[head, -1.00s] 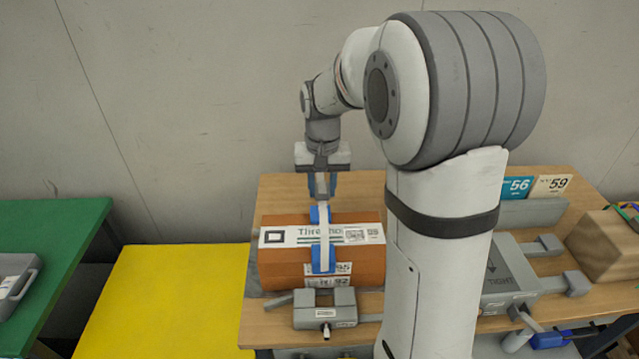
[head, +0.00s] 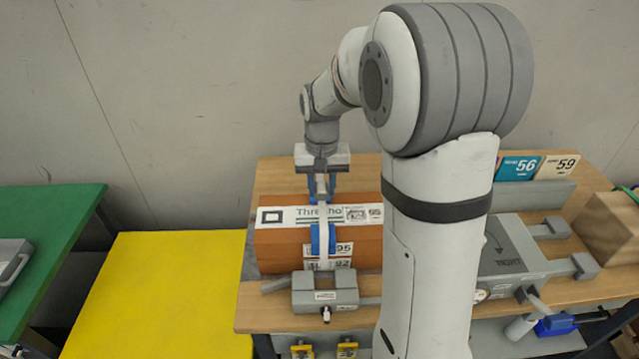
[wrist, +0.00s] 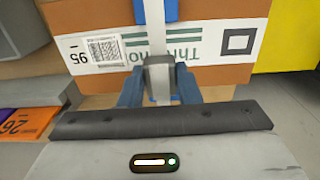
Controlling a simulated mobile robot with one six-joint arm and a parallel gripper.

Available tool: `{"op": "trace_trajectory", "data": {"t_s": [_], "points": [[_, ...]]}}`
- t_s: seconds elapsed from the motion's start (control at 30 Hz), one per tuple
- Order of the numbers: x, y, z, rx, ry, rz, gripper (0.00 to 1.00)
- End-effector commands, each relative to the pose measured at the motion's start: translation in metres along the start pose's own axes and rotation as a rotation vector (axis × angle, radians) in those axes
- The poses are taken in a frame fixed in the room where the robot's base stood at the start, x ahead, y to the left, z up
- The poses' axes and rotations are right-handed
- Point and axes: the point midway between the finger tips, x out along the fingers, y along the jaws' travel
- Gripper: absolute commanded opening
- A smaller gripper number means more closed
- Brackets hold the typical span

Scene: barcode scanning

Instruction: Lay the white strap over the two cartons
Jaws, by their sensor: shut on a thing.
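The two orange-brown cartons (head: 282,243) appear stacked on the wooden table, with labels reading 95 and 92. The white strap (head: 323,262) runs down their front face and across the top, through a blue piece (head: 323,238) at the front edge. My gripper (head: 320,195) is behind the cartons' back edge in the head view, pointing down. In the wrist view its blue fingers (wrist: 158,88) are shut on a grey end piece (wrist: 158,72) of the strap (wrist: 161,12), which stretches from there over the carton top (wrist: 230,14). The cartons' back face is mostly hidden.
A grey clamp-like device (head: 325,292) sits in front of the cartons. My arm blocks the view to their right. A grey device (head: 512,255) and a brown box (head: 612,225) stand further right. A yellow surface (head: 160,295) and a green table (head: 45,235) are on the left.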

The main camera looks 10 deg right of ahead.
Motion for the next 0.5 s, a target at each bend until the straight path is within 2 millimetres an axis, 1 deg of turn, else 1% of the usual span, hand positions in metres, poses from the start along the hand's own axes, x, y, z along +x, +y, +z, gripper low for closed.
{"op": "trace_trajectory", "data": {"t_s": [0.03, 0.5], "points": [[0.006, 0.000, 0.000, 0.000, -0.001, 0.000, 0.00], [0.037, -0.001, 0.000, -0.001, 0.000, 0.000, 0.00]]}}
